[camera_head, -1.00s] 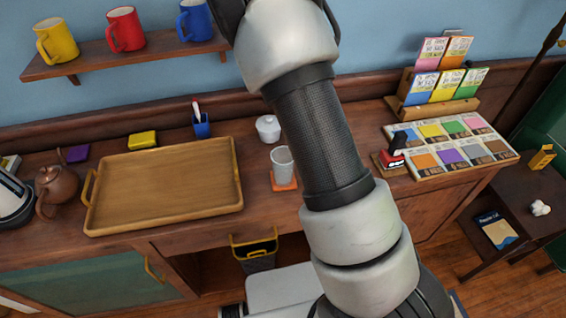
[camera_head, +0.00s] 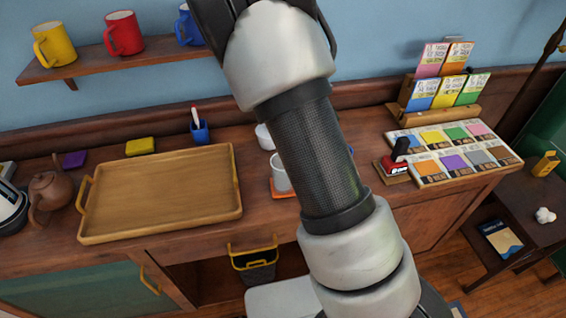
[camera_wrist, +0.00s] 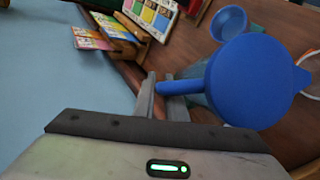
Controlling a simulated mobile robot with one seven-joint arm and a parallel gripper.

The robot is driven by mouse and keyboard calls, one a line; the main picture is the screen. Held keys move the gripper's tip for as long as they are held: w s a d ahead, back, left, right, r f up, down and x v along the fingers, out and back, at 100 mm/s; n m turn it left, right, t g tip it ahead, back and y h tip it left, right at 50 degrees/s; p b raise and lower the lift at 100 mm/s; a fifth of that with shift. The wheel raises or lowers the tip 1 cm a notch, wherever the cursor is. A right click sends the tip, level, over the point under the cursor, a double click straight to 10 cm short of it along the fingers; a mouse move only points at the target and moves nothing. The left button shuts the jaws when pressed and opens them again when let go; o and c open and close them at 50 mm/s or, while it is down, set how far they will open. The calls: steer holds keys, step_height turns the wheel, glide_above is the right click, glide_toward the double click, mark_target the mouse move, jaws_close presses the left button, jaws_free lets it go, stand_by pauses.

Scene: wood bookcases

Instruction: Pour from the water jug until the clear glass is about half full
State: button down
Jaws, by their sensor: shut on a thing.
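The wrist view shows a blue jug top (camera_wrist: 250,82) with a short blue handle, its body mostly hidden beneath. I take it for the water jug. My gripper (camera_wrist: 160,88) is shut on that handle; the jug's tilt and water level cannot be told. In the head view my arm hides the gripper and jug. The clear glass (camera_head: 281,174) stands upright on an orange coaster (camera_head: 283,189) on the counter, partly behind my arm. Its fill level is too small to tell. A pale rim with orange at the wrist view's right edge may be this glass and coaster.
A wooden tray (camera_head: 160,230) lies left of the glass. A white lidded bowl (camera_head: 264,137) sits behind the glass, partly covered by my arm. A red stamp (camera_head: 393,165) and colour cards (camera_head: 455,150) lie to the right. A mug shelf (camera_head: 130,57) hangs above.

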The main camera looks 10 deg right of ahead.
steer(key=shift+s+a+r+h+b, duration=0.15)
steer(key=shift+h+b, duration=0.35)
steer(key=shift+b, duration=0.75)
steer(key=shift+s+a+r+m+t+h+b, duration=0.4)
steer(key=shift+s+a+t+h+b, duration=0.25)
steer(key=shift+b, duration=1.65)
stand_by(1.4)
